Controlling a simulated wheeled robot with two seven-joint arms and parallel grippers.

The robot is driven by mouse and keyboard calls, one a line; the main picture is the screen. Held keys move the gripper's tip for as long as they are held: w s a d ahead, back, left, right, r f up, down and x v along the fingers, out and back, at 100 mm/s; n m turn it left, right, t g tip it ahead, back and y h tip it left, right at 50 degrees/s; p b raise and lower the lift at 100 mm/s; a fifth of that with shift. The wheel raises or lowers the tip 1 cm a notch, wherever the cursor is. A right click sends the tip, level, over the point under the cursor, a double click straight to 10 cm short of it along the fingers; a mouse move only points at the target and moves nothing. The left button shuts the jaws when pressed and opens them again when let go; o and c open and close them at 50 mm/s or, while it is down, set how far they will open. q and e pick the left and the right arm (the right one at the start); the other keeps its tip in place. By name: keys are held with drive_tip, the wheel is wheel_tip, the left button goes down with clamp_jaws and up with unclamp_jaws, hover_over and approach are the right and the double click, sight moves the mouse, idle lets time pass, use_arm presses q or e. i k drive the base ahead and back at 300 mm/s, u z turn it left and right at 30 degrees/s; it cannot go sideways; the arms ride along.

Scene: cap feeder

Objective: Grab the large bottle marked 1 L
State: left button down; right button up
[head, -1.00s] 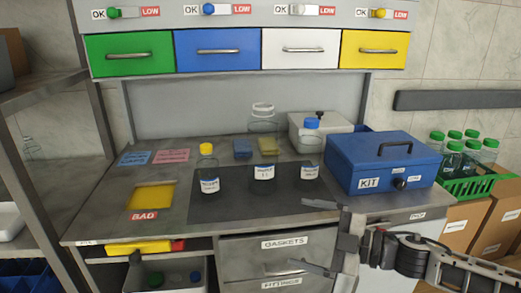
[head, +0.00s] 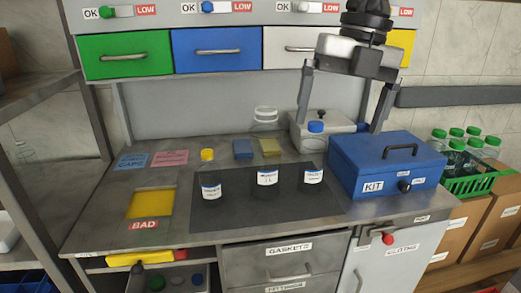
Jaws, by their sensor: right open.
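The large bottle marked 1 L (head: 267,178) stands upright in the middle of the dark mat, with a clear body and a whitish cap. A yellow-capped bottle (head: 211,191) stands left of it and a blue-capped bottle (head: 313,177) stands right of it, both smaller. My right gripper (head: 341,122) hangs at the upper right with its fingers pointing down, wide apart and empty. In the picture it is right of the large bottle's cap, in front of the cream box and above the blue kit box. My left gripper is out of view.
The blue KIT box (head: 385,165) stands right of the mat (head: 240,212), with a cream box (head: 299,135) behind. Drawers (head: 220,50) hang above the counter. A yellow BAD opening (head: 150,203) is at left. A green crate (head: 470,186) of bottles stands at far right.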

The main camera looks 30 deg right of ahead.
sight(265, 131)
drive_tip(key=i, duration=0.85)
